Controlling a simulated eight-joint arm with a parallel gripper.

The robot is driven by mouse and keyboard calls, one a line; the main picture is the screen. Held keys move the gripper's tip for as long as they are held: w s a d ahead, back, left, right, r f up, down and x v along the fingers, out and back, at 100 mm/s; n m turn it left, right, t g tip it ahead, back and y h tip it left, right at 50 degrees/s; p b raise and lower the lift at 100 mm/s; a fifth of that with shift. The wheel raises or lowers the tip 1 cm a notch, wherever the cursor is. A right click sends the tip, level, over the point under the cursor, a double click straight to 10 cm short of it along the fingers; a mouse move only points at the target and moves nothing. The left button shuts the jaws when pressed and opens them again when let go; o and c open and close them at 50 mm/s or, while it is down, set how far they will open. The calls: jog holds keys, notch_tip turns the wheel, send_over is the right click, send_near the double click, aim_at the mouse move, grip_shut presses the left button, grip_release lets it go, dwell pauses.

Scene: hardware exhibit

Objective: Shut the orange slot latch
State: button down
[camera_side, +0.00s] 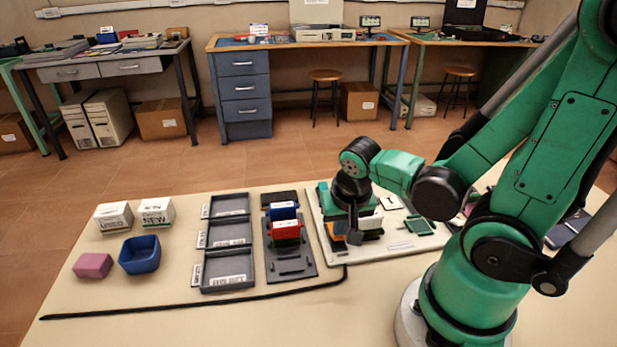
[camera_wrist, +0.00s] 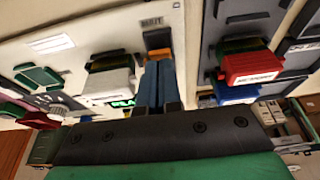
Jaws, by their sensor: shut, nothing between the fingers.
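The orange slot latch (camera_wrist: 160,54) shows as a small orange piece just beyond my fingertips in the wrist view, below a dark block and a small label. My gripper (camera_wrist: 159,66) is shut and empty, its two blue fingers pressed together. The fingertips overlap the latch's near edge in the picture; I cannot tell whether they touch it. In the side view my gripper (camera_side: 353,238) points down at the left part of the white board (camera_side: 385,252). A small orange patch shows beside it there. The latch's full shape and position are hidden by my fingers.
A white cartridge (camera_wrist: 108,82) sits left of my fingers in the wrist view. A red cartridge (camera_side: 286,231) and a blue one (camera_side: 283,210) stand on a dark rack to the left. Further left are a grey three-part tray (camera_side: 229,259) and a blue bowl (camera_side: 140,254).

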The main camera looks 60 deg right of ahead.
jog(key=shift+s+a+f, duration=0.6)
jog(key=shift+s, duration=0.05)
jog(key=shift+w+d+r, duration=0.35)
jog(key=shift+w+d, duration=0.2)
dwell(0.3)
jog(key=shift+v, duration=2.75)
